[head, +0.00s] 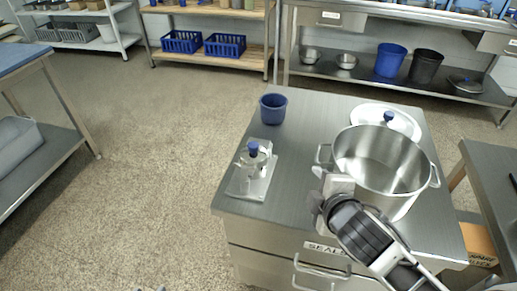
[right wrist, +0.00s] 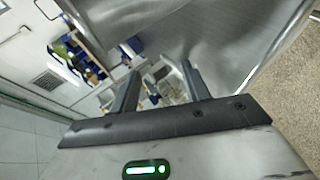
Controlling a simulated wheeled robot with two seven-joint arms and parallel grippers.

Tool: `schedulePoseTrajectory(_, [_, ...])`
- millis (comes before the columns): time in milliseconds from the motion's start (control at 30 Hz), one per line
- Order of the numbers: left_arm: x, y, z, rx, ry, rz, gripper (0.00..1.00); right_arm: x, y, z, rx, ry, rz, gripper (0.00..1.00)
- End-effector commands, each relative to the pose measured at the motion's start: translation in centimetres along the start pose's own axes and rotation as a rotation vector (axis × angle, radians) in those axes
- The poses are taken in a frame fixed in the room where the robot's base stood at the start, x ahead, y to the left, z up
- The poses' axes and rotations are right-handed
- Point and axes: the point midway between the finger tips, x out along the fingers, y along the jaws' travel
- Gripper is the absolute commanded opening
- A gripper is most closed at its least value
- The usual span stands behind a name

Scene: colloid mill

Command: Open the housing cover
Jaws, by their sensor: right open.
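The colloid mill (head: 253,168) is a small metal machine with a blue knob on top, on a flat plate at the left side of the steel cabinet top. I cannot make out where its housing cover parts from the body. My right gripper (head: 326,190) is right of the mill, apart from it, and close in front of the large steel pot. In the right wrist view its two fingers (right wrist: 160,82) are spread with nothing held between them.
The open steel pot (head: 385,165) fills the right of the cabinet top, with a white lid with a blue knob (head: 389,117) behind it. A blue cup (head: 273,108) stands at the back left. Bare steel top (head: 300,140) lies between mill and pot.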

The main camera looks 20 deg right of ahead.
Motion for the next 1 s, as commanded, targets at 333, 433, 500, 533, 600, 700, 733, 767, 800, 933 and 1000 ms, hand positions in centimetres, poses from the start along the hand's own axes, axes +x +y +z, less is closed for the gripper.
schedulePoseTrajectory(333, [0.0, 0.0, 0.0, -0.001, 0.000, -0.001, 0.36, 2.0, 9.6, -6.5, -1.380, 0.205, 0.719, 0.47])
schedulePoseTrajectory(433, [0.0, 0.0, 0.0, -0.001, 0.000, -0.001, 0.36, 1.8, 9.6, -7.5, -1.643, 0.224, 0.850, 0.47])
schedulePoseTrajectory(500, [0.1, 0.0, 0.1, -0.001, 0.001, -0.001, 0.36, 1.8, 9.4, -7.8, -1.747, 0.233, 0.901, 0.47])
schedulePoseTrajectory(533, [0.1, 0.0, 0.1, -0.002, 0.001, -0.001, 0.36, 1.9, 9.2, -7.8, -1.775, 0.235, 0.915, 0.47])
schedulePoseTrajectory(600, [0.2, -0.1, 0.3, -0.003, 0.001, 0.000, 0.36, 2.1, 8.7, -7.8, -1.805, 0.238, 0.932, 0.47])
schedulePoseTrajectory(700, [0.6, -0.1, 0.8, -0.008, 0.004, 0.002, 0.36, 2.7, 7.5, -7.6, -1.805, 0.238, 0.932, 0.47])
schedulePoseTrajectory(733, [0.7, -0.1, 0.9, -0.010, 0.005, 0.004, 0.36, 3.0, 7.1, -7.6, -1.803, 0.237, 0.931, 0.47])
schedulePoseTrajectory(767, [0.8, -0.1, 1.0, -0.013, 0.007, 0.006, 0.36, 3.3, 6.5, -7.5, -1.801, 0.238, 0.930, 0.47])
schedulePoseTrajectory(800, [1.0, -0.1, 1.1, -0.017, 0.010, 0.008, 0.36, 3.7, 5.9, -7.3, -1.800, 0.238, 0.929, 0.47])
schedulePoseTrajectory(933, [1.2, -0.1, 1.0, -0.017, 0.029, 0.010, 0.36, 4.9, 3.7, -6.9, -1.798, 0.237, 0.929, 0.47])
schedulePoseTrajectory(1000, [1.3, -0.1, 0.8, -0.014, 0.040, 0.011, 0.36, 5.6, 2.6, -6.7, -1.797, 0.237, 0.928, 0.47])
